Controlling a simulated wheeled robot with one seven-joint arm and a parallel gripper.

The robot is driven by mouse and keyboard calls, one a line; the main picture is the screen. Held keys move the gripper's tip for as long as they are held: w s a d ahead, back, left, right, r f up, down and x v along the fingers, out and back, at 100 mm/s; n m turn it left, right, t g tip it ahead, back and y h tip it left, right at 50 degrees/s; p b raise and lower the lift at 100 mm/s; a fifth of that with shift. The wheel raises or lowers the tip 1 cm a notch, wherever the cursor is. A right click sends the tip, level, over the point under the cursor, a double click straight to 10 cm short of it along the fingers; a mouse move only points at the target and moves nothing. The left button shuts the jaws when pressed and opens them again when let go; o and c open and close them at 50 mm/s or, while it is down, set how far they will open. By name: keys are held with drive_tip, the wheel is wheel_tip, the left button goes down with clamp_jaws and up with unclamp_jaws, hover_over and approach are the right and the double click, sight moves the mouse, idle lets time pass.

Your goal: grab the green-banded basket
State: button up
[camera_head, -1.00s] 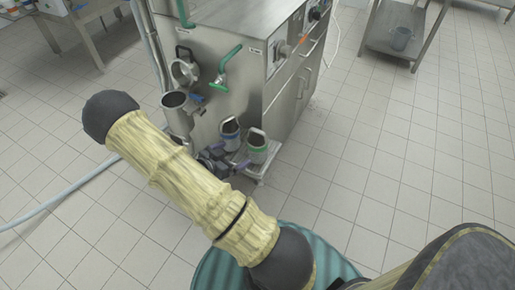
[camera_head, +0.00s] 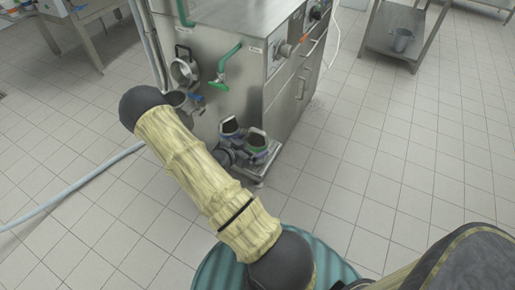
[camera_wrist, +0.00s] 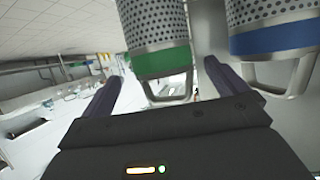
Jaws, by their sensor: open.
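The green-banded basket (camera_head: 257,145) stands on a low stand at the front of the steel machine, to the right of the blue-banded basket (camera_head: 229,129). In the wrist view, the green-banded basket (camera_wrist: 157,35) is a perforated metal cylinder with a green band and a metal loop handle. My gripper (camera_wrist: 162,76) is open, and its two purple fingers show on either side of the handle in that view. I cannot tell whether they touch it. The blue-banded basket (camera_wrist: 275,30) is just right of the right finger. In the head view my gripper (camera_head: 240,160) is close to the baskets.
The steel machine (camera_head: 225,58) has green-handled pipes and a dark cup-like outlet near my arm. A hose (camera_head: 75,188) lies on the floor at left. A steel rack (camera_head: 405,30) holds a grey bucket at back right. The tiled floor at right is clear.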

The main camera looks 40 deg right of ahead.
sight(257, 141)
drive_tip(key=x, duration=0.5)
drive_tip(key=shift+w+b, duration=0.1)
drive_tip(key=shift+b, duration=0.25)
drive_tip(key=c, duration=1.2)
drive_tip(key=shift+o, duration=0.2)
wheel_tip(257, 141, up, 10)
drive_tip(key=shift+r+p, duration=0.1)
drive_tip(key=shift+p, duration=0.95)
